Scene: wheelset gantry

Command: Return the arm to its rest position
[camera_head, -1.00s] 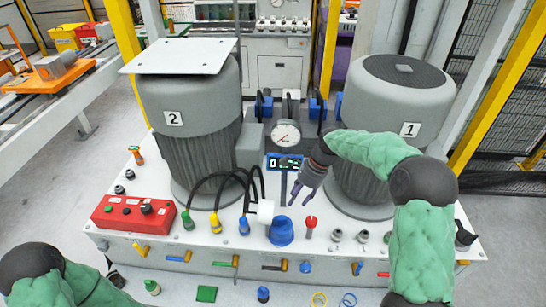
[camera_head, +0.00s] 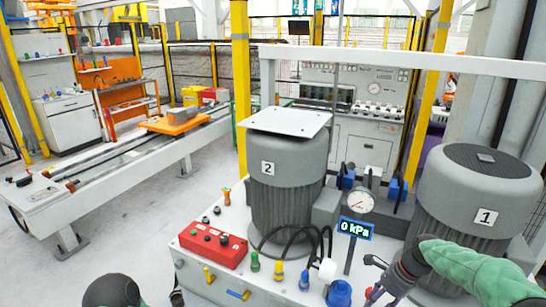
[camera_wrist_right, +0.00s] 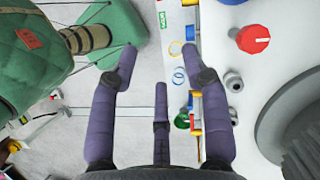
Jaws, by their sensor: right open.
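My right arm in its green sleeve (camera_head: 478,274) comes in from the lower right in the head view. Its purple-grey gripper (camera_head: 371,278) is in front of motor 1, right of the blue cap (camera_head: 339,293). In the wrist view the fingers of this gripper (camera_wrist_right: 160,62) are spread, with nothing between them. They are above the front edge of the pump bench (camera_wrist_right: 212,60) and the floor. Of my left arm, only a dark joint and a bit of green sleeve show at the lower left of the head view; its gripper is out of frame.
Motor 1 (camera_head: 478,195) and motor 2 (camera_head: 287,180) stand on the bench. A gauge (camera_head: 360,201) sits above a display (camera_head: 356,228) reading 0 kPa. A red control box (camera_head: 213,245) is at left. A red knob (camera_wrist_right: 252,38) is close to the fingers. Floor at left is clear.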

